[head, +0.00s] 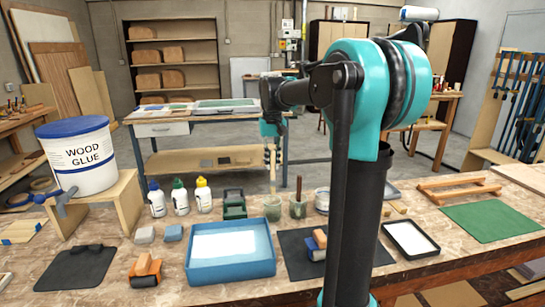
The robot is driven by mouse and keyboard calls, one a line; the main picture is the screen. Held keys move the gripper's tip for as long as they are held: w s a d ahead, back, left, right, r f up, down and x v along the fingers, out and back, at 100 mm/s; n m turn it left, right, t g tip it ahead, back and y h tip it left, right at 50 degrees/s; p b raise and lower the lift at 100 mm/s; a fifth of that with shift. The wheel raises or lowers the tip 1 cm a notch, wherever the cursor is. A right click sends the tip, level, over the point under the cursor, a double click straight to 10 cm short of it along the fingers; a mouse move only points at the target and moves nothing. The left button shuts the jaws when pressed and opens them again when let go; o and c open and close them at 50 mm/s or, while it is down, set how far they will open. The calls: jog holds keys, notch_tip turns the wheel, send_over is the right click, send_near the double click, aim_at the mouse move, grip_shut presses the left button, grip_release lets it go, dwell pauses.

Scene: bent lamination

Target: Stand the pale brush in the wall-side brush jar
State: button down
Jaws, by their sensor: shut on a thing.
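My gripper (273,158) points down at the middle of the head view, shut on the pale brush (272,182). The brush hangs upright in line with a greenish glass jar (272,209). I cannot tell whether its lower end is above the rim or just inside. A second similar jar (298,208) stands close to the right, with a dark reddish brush (299,187) upright in it. I cannot tell from this view which jar is nearer the wall.
A dark green box-like item (234,205) and several glue bottles (180,197) stand left of the jars. A pale round tub (321,201) stands to the right, partly behind my arm. A blue tray (230,273) and a dark mat (296,262) lie in front.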

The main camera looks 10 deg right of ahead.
aim_at(272, 181)
jog(key=shift+f, duration=3.9)
jog(key=c, duration=1.5)
grip_release()
jog(key=shift+o, duration=0.2)
notch_tip(272, 181, up, 12)
